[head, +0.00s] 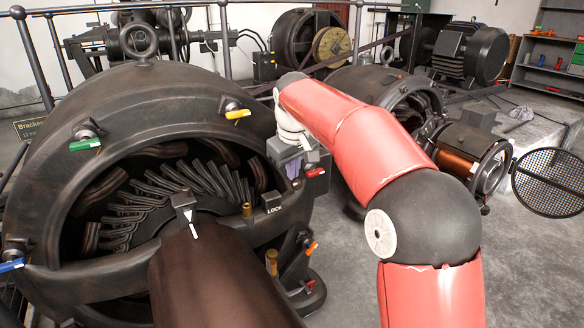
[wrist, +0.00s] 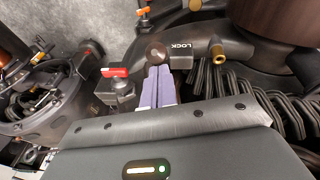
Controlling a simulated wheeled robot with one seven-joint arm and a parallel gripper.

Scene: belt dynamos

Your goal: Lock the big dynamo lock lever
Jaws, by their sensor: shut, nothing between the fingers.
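The big dynamo (head: 100,120) fills the left of the head view. On its rim a dark block marked LOCK (head: 272,203) sits right of a short brass post (head: 247,210). In the wrist view the LOCK block (wrist: 182,55) has a dark round knob (wrist: 157,52) beside it, which looks like the lock lever's end. My gripper (head: 294,168) is over the rim, just above and right of the LOCK block. Its purple fingers (wrist: 158,85) are shut and empty, tips right by the knob. I cannot tell whether they touch it. The rest of the lever is hidden.
A red-handled clamp (head: 316,172) is close beside my gripper. Green (head: 86,144), yellow (head: 238,114) and orange (head: 312,248) handles sit around the rim. A brown cylinder (head: 210,270) projects in front. A smaller dynamo (head: 400,100) stands behind my arm.

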